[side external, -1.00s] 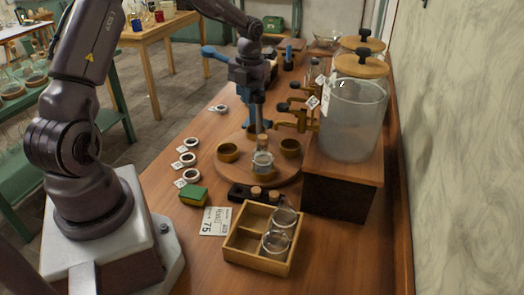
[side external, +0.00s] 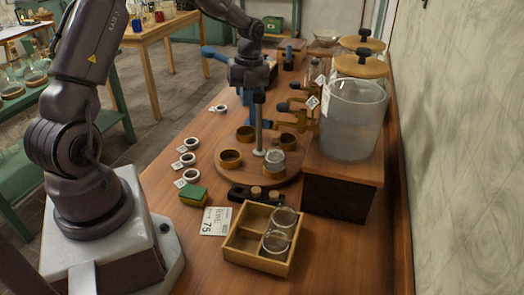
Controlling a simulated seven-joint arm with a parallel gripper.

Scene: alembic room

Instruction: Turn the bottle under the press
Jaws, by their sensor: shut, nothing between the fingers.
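My gripper (side external: 258,96) is above the round wooden turntable (side external: 252,177), near the top of an upright grey post. Its fingers look shut and are small in the picture. The glass bottle (side external: 274,160) stands upright at the turntable's front right, apart from my gripper. Round wooden cups sit around the turntable: one at the front left (side external: 230,159), one at the back left (side external: 245,133) and one at the back right (side external: 287,140). The blue press (side external: 247,112) is behind my gripper and mostly hidden by it. A blue handle (side external: 211,52) sticks out to the left.
Large glass jars (side external: 352,120) with taps stand on a wooden block at the right. In front are a wooden crate (side external: 240,255) with glass bottles, a dark corks holder (side external: 245,195), a price card (side external: 216,221) and a green-yellow sponge (side external: 193,195).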

